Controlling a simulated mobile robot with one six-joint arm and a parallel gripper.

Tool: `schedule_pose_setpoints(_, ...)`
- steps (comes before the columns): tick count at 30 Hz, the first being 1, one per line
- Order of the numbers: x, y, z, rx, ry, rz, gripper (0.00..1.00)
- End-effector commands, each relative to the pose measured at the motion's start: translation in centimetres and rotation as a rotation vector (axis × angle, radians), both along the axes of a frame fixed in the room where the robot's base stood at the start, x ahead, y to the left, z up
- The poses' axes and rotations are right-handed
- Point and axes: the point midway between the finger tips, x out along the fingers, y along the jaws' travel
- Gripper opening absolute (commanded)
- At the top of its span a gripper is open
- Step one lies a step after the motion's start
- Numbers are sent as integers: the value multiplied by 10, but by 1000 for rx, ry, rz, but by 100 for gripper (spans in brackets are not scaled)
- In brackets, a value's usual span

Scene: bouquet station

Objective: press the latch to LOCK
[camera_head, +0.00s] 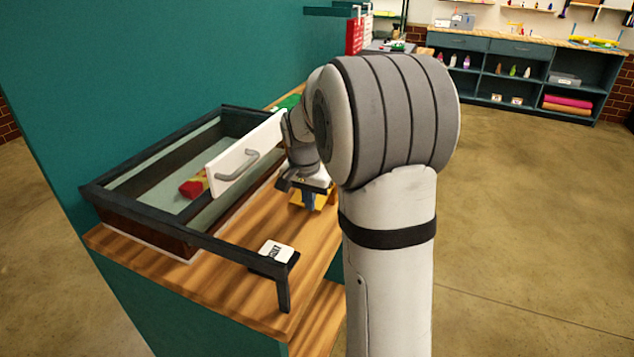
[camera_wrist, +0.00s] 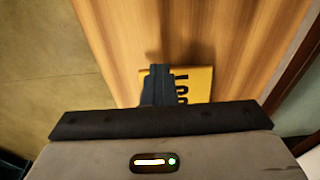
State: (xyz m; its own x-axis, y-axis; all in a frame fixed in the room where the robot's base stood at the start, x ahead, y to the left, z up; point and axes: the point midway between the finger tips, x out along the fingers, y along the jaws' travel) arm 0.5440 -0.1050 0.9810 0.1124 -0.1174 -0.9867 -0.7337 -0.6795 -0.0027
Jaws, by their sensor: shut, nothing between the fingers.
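A yellow plate (camera_head: 328,198) lies on the wooden counter beside the dark-framed case. In the wrist view the yellow plate (camera_wrist: 200,84) carries dark lettering, partly covered, which I cannot read in full. My gripper (camera_head: 308,202) points down at this plate. In the wrist view my gripper (camera_wrist: 157,88) is shut and empty, its dark blue fingers in front of the plate's left part. I cannot tell whether the fingertips touch it. No separate latch lever can be made out; my fingers and wrist hide part of the spot.
The case (camera_head: 146,222) has a white panel (camera_head: 232,160) with a grey handle, standing close left of my wrist. A red and yellow item (camera_head: 192,187) lies inside. A white label (camera_head: 277,251) sits near the front corner. The wooden counter (camera_head: 225,282) is otherwise mostly clear.

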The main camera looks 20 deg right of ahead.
Motion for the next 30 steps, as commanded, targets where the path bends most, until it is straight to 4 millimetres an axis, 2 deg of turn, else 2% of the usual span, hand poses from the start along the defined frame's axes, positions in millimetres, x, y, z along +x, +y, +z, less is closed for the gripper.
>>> schedule_pose_setpoints(9, -2, -3, -3, -2, 8, -3, 0)
schedule_pose_setpoints(13, -2, -1, 6, -2, 6, -3, 0)
schedule_pose_setpoints(30, -19, 22, 117, -2, -4, -3, 0)
